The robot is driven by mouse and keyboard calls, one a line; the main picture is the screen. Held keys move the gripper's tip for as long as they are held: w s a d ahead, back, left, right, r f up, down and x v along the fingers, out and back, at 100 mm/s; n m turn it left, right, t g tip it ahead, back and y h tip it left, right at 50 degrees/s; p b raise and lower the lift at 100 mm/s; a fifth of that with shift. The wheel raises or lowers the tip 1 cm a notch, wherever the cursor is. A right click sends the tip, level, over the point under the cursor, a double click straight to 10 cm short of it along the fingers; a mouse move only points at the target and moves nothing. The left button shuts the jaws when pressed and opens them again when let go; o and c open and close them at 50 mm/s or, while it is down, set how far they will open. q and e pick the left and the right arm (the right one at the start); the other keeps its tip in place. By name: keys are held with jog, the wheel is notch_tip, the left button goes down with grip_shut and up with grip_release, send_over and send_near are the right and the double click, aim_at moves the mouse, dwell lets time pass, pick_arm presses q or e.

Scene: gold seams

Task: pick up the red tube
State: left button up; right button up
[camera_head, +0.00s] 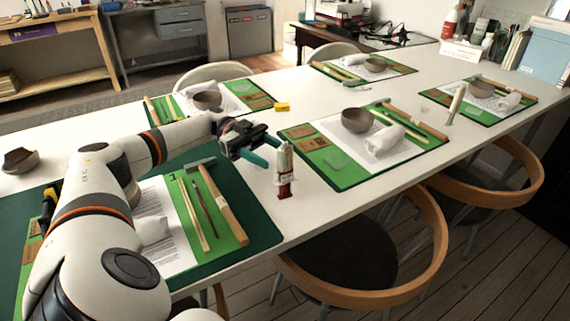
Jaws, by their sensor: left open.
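The red tube (285,188) stands upright near the right-hand edge of the white table, with a red lower part, a pale upper part and a narrow tip. My left gripper (262,150) is open just to the left of the tube's upper part, with teal finger pads. Its fingers point toward the tube. Nothing shows between them, and I cannot tell whether a finger touches the tube. My right gripper is out of view.
A dark green mat (262,228) with a hammer (222,205), thin sticks and paper lies in front. A green board (345,178) with a bowl (357,119) and white cloth lies right of the tube. A wooden chair (365,295) stands beside the table.

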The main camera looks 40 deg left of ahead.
aim_at(285, 161)
pick_arm(q)
jog(key=d, duration=0.5)
jog(key=shift+d+f, duration=0.1)
jog(key=shift+d, duration=0.05)
jog(key=c, duration=1.1)
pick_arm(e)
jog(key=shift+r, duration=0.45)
